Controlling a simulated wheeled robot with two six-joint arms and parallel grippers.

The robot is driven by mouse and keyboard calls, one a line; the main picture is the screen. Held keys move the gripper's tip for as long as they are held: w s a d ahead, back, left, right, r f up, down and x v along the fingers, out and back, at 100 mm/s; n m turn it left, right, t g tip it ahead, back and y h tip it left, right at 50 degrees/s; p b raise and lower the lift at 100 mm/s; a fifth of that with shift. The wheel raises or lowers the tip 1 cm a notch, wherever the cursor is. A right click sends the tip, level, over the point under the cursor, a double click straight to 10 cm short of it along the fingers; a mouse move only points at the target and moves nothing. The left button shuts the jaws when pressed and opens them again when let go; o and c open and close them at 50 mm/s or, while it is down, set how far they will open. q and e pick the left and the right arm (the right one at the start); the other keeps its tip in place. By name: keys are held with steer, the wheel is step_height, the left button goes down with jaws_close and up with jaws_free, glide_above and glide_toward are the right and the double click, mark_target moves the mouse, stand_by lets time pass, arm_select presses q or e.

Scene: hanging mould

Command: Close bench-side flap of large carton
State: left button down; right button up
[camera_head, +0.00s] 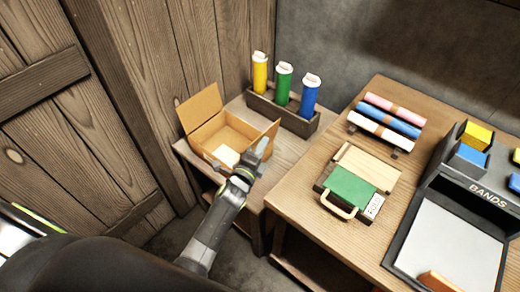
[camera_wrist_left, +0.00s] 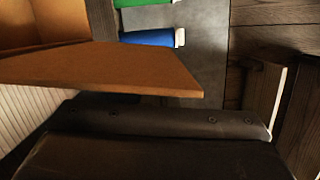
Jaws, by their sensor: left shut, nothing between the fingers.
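The large carton (camera_head: 206,135) is an open brown box on the lower wooden table at the back. Its left flap (camera_head: 199,108) stands up, leaning outward. Its bench-side flap (camera_head: 272,132) stands up at the right side. This flap (camera_wrist_left: 105,70) crosses the left wrist view as a brown panel, with part of the carton interior (camera_wrist_left: 35,12) at the upper left. My left gripper (camera_head: 262,148) is shut and empty, just beside the bench-side flap on its outer side. In the wrist view the dark gripper (camera_wrist_left: 160,122) lies just below the flap; I cannot tell whether they touch.
A pale block (camera_head: 226,156) shows at the carton's front. A wooden rack (camera_head: 283,115) with yellow, green and blue bottles stands close behind. The workbench (camera_head: 310,170) at right carries rolls, a green-covered case (camera_head: 350,187) and a dark bands tray (camera_head: 430,200).

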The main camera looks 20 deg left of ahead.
arm_select(q)
steer(key=shift+a, duration=0.1)
steer(key=shift+w+a+r+n+p, duration=0.25)
steer(key=shift+a+r+n+p, duration=0.35)
steer(key=shift+p, duration=0.65)
steer(key=w+a+f+n+g+h+p, duration=0.3)
steer(key=a+f+n, duration=0.6)
steer(key=a+n, duration=0.4)
steer(key=shift+w+f+n+g, duration=0.15)
steer(key=shift+w+n+g, duration=0.25)
steer(key=shift+w+n, duration=0.55)
steer(key=shift+s, duration=0.1)
steer(key=shift+s+a, duration=0.1)
steer(key=shift+s, duration=0.05)
